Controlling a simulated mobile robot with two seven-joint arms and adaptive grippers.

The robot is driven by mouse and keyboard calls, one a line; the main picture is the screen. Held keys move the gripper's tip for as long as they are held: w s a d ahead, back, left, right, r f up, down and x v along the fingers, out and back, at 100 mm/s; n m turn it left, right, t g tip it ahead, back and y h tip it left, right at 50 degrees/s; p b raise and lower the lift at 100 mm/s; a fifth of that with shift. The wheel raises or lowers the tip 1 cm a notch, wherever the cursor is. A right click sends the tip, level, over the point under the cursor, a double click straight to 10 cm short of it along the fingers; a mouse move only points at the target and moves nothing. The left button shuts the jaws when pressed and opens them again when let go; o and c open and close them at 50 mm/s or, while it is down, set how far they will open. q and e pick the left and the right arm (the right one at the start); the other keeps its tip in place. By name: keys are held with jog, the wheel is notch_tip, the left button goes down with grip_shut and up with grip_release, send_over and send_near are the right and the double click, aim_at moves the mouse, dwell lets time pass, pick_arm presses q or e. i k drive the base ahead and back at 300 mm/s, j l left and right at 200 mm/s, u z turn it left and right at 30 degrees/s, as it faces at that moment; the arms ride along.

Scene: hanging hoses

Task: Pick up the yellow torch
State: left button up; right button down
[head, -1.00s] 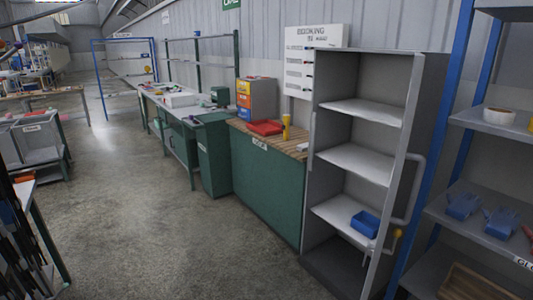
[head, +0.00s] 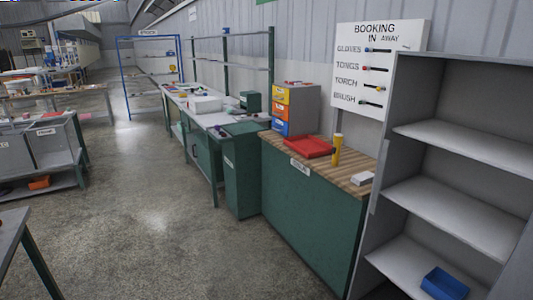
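The yellow torch (head: 337,149) stands upright on the wooden top of a green cabinet (head: 305,203). It is just right of a flat red tray or case (head: 308,146) and apart from the wall board behind it. Neither of my grippers shows in the head view.
A small white box (head: 361,178) lies on the wooden top. A grey shelf unit (head: 455,135) with a blue bin (head: 444,284) stands at the right. Coloured drawers (head: 295,108) and a booking board (head: 376,68) are behind. The concrete floor (head: 165,235) is clear in front.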

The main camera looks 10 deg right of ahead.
aim_at(338, 138)
jog(key=i+l+z, duration=0.2)
jog(key=i+z, duration=0.25)
jog(key=i, duration=0.25)
jog(key=i+z, duration=0.4)
jog(key=i, duration=0.25)
